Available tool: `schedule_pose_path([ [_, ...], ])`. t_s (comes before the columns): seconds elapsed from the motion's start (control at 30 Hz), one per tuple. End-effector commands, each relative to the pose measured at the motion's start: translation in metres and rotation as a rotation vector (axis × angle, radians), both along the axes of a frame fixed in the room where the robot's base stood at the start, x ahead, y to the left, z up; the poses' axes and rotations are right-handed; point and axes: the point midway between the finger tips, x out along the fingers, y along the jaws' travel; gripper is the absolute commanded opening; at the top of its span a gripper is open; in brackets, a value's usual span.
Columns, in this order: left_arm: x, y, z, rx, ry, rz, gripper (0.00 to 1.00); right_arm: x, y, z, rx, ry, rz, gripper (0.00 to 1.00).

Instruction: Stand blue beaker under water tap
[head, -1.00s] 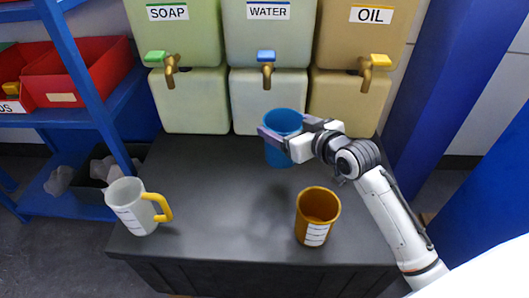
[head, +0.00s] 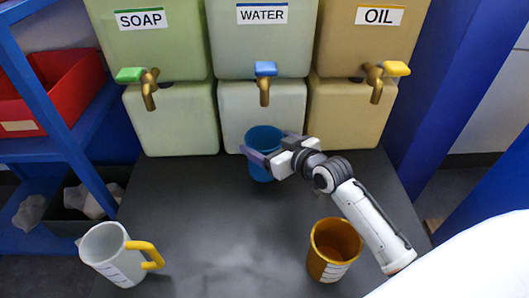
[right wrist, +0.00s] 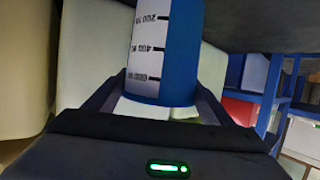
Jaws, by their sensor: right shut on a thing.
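The blue beaker (head: 262,170) is upright in the head view, directly below the brass water tap (head: 264,92) with its blue handle. A gap shows between spout and rim. My right gripper (head: 269,154) is shut on the beaker, one finger on each side. The right wrist view shows the beaker's blue wall and white scale (right wrist: 152,50) between the fingers. I cannot tell whether its base touches the dark counter (head: 215,220). My left gripper is not in view.
An orange beaker (head: 333,245) stands front right, close to my right arm. A white mug with a yellow handle (head: 112,255) stands front left. The soap tap (head: 150,90) and oil tap (head: 376,85) flank the water tap. The counter's middle is clear.

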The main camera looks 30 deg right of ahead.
Motion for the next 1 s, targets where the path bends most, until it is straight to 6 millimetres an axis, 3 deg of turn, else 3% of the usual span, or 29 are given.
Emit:
schedule_pose_path([
  [0.03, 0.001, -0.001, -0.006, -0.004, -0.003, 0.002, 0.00, 0.000, 0.000, -0.013, 0.001, -0.001, 0.000, 0.35],
  [0.13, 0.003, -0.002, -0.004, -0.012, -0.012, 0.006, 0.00, 0.000, 0.000, -0.024, 0.002, -0.002, -0.001, 0.35],
  [0.53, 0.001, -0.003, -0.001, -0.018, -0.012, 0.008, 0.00, 0.000, 0.000, -0.027, 0.001, -0.004, 0.000, 0.35],
  [0.57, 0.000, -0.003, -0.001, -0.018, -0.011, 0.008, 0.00, 0.000, 0.000, -0.029, 0.000, 0.001, 0.000, 0.79],
  [0.63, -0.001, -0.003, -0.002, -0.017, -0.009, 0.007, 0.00, 0.000, 0.000, -0.029, 0.000, 0.001, 0.000, 0.91],
  [0.67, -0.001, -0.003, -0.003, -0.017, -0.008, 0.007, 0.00, 0.000, 0.000, -0.029, 0.000, 0.001, 0.000, 0.95],
  [1.0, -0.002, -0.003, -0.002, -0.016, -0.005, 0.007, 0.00, 0.000, 0.000, -0.024, 0.001, 0.000, 0.000, 0.95],
])
